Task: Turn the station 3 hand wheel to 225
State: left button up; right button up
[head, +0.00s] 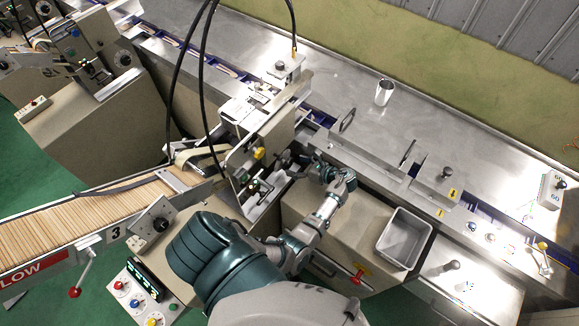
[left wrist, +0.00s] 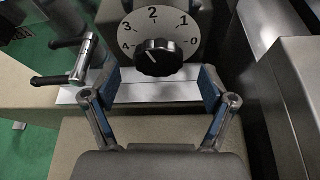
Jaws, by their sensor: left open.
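In the left wrist view, a black ribbed knob (left wrist: 158,57) sits in front of a pale round dial (left wrist: 160,24) marked with numerals from 0 to 4. I cannot read its setting exactly. This may be the hand wheel; no station label shows beside it. My left gripper (left wrist: 161,80) is open and empty, its fingers apart on either side just below the knob. In the head view, my left gripper (head: 308,160) reaches to the machine's middle unit, and its fingers are hard to make out. A "3" label (head: 116,232) marks the feeder at lower left. My right gripper is not seen.
A metal lever (left wrist: 80,62) stands left of the knob, and a grey metal block (left wrist: 290,90) is close on the right. In the head view, a grey bin (head: 404,238) sits right of my arm. A metal cup (head: 384,92) stands on the steel deck. Black cables hang above the unit.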

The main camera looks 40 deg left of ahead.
aim_at(290, 164)
pick_arm(q)
jog(key=b+x, duration=0.1)
jog(key=x, duration=0.2)
jog(key=shift+f, duration=0.15)
jog(key=shift+s+a, duration=0.1)
jog(key=shift+a, duration=0.2)
jog(key=shift+d, duration=0.1)
jog(key=c, duration=1.2)
jog(key=shift+o, duration=0.2)
